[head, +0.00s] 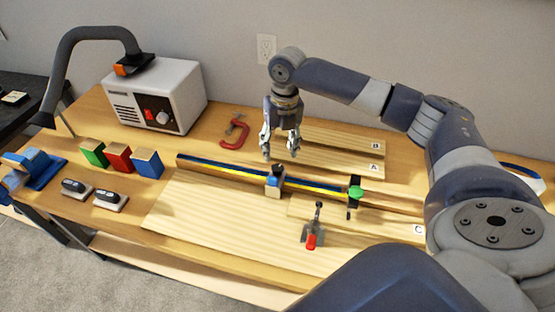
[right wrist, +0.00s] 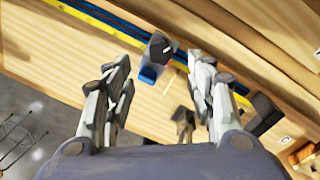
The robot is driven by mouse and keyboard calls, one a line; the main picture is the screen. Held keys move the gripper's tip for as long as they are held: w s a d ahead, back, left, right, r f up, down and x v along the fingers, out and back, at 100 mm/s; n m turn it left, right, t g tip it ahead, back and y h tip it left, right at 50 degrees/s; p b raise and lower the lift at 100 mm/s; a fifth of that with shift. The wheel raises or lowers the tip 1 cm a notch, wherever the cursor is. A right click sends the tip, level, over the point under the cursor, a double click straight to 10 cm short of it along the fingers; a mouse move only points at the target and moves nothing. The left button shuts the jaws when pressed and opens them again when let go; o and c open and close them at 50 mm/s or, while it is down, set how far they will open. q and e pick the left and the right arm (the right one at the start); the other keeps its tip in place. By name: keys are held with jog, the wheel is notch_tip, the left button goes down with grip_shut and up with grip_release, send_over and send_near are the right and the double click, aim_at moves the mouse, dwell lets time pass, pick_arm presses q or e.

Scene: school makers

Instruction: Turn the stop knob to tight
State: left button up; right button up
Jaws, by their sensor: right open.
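A small blue stop (head: 274,188) with a dark knob (head: 277,171) on top sits on the long yellow and blue rail (head: 225,168) across the bench. In the right wrist view the blue stop (right wrist: 148,75) and its dark knob (right wrist: 163,47) show near top centre, between the fingertips. My right gripper (head: 281,145) is open and empty, pointing down above the bench, just above the stop in the head picture. It also shows in the right wrist view (right wrist: 160,65), with its fingers apart and not touching the knob. My left gripper is not in view.
A red-handled toggle clamp (head: 312,236) stands on the front board. A red C-clamp (head: 234,136), a white machine (head: 158,98), coloured blocks (head: 119,158) and boards lettered A, B and C are around.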

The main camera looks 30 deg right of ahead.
aim_at(277, 167)
notch_tip(277, 167, down, 2)
jog(key=shift+f, duration=0.1)
jog(key=f, duration=0.3)
jog(key=shift+w+d+p, duration=0.1)
jog(key=shift+w+p, duration=0.2)
jog(key=shift+f, duration=0.95)
jog(key=c, duration=0.8)
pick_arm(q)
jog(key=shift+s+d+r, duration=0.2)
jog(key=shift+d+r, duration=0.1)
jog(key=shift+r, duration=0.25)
pick_arm(e)
jog(key=shift+c, duration=1.4)
